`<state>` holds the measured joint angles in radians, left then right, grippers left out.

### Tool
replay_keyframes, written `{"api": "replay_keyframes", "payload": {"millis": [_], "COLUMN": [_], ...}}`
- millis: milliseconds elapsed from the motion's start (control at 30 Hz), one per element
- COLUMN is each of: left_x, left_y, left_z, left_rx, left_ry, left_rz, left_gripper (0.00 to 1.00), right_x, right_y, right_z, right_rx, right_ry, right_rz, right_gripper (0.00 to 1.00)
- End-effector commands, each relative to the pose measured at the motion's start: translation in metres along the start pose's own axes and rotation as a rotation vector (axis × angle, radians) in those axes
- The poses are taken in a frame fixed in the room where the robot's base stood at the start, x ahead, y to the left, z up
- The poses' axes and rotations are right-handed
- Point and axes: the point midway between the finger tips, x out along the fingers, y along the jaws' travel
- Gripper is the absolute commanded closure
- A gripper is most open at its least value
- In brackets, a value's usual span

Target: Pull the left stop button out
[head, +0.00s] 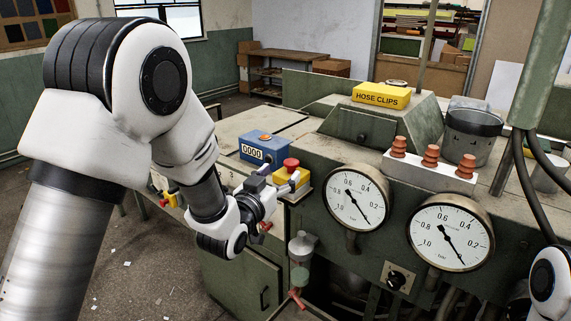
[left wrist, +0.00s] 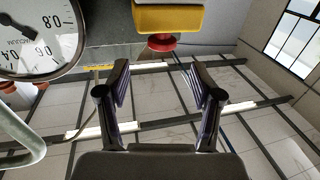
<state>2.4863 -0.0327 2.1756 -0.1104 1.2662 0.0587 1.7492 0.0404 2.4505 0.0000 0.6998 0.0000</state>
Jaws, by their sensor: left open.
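A yellow stop box (head: 304,181) with a red mushroom button (head: 291,164) stands at the left end of the green machine. In the left wrist view the yellow box (left wrist: 168,18) and its red button (left wrist: 162,43) show at the top, upside down. My left gripper (head: 280,181) is in front of this box and hides part of it. In the left wrist view its two fingers (left wrist: 160,82) are spread with nothing between them, apart from the button. A second yellow-and-red item (head: 170,199) shows farther left, partly behind my left arm. My right gripper is out of view.
A blue counter box (head: 262,147) stands just behind the yellow box. Two pressure gauges (head: 356,199) (head: 450,238) are to the right. A glass oiler (head: 300,262) with a red tap hangs below. A yellow hose-clips box (head: 381,95) lies farther back.

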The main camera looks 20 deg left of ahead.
Motion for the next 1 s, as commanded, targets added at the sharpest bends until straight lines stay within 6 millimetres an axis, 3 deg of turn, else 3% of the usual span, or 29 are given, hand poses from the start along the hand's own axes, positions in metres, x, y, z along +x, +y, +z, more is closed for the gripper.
{"api": "replay_keyframes", "payload": {"millis": [133,433,733,767,933,1000], "left_x": [0.015,0.069,0.077,0.077,0.077,0.077], "left_y": [0.0,0.0,-0.001,-0.001,-0.001,-0.001], "left_z": [-0.005,-0.004,-0.001,-0.001,-0.001,-0.001], "left_rx": [0.0,0.0,-0.001,-0.001,-0.001,-0.001], "left_ry": [0.002,0.0,-0.001,-0.001,-0.001,-0.001], "left_rz": [0.0,0.0,-0.001,-0.001,-0.001,-0.001], "left_gripper": [0.34,0.34,0.34,0.38,0.98,1.0], "right_x": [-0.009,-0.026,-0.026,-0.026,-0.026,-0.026], "right_y": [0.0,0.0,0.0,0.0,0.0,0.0], "right_z": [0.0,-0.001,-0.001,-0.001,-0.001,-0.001], "right_rx": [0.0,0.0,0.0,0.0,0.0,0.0], "right_ry": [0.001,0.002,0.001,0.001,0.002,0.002], "right_rz": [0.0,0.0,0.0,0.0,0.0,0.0], "right_gripper": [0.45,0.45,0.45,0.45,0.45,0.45]}}
